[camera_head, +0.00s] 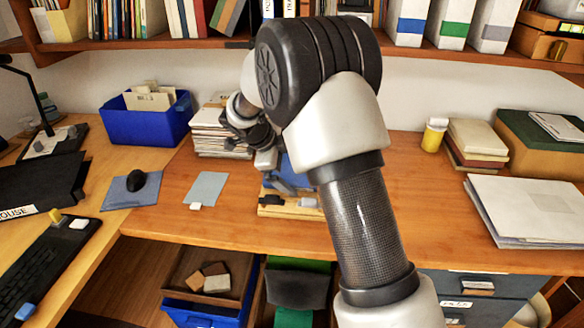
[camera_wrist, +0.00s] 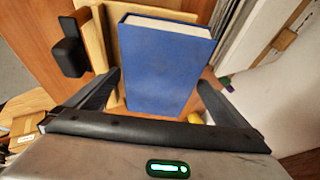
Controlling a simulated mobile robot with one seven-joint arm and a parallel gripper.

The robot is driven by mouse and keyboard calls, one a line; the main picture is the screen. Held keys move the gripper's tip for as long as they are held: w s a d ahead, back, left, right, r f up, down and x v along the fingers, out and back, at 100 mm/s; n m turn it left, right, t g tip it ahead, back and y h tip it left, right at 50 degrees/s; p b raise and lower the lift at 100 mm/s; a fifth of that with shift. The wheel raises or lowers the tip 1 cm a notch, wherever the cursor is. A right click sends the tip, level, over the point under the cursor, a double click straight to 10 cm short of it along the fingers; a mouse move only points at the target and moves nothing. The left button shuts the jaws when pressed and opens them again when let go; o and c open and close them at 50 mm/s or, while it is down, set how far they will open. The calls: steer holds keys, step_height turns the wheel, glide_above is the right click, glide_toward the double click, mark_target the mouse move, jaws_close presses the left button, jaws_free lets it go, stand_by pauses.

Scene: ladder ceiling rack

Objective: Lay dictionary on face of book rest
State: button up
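The dictionary, a thick blue book (camera_wrist: 165,65), fills the middle of the wrist view, its pale page edges showing along the top. My gripper (camera_wrist: 162,78) has one dark finger against each side edge of it, and it looks shut on the book. The wooden book rest (camera_wrist: 95,35) stands behind and left of the book in the wrist view; whether they touch cannot be told. In the head view a bit of blue shows below my wrist, above the rest's wooden base (camera_head: 290,212) on the desk. My arm hides most of both there.
A stack of papers (camera_head: 217,133) and a blue bin (camera_head: 145,118) stand behind left. A grey sheet (camera_head: 206,188) lies left of the rest. A yellow jar (camera_head: 433,136) and books (camera_head: 475,140) are at right. A loaded shelf (camera_head: 430,52) overhangs the back; bare desk lies right of my arm.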

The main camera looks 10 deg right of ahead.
steer(key=p+v, duration=0.2)
steer(key=v, duration=1.5)
steer(key=shift+p, duration=0.4)
steer(key=shift+a+r, duration=0.1)
steer(key=shift+r, duration=0.05)
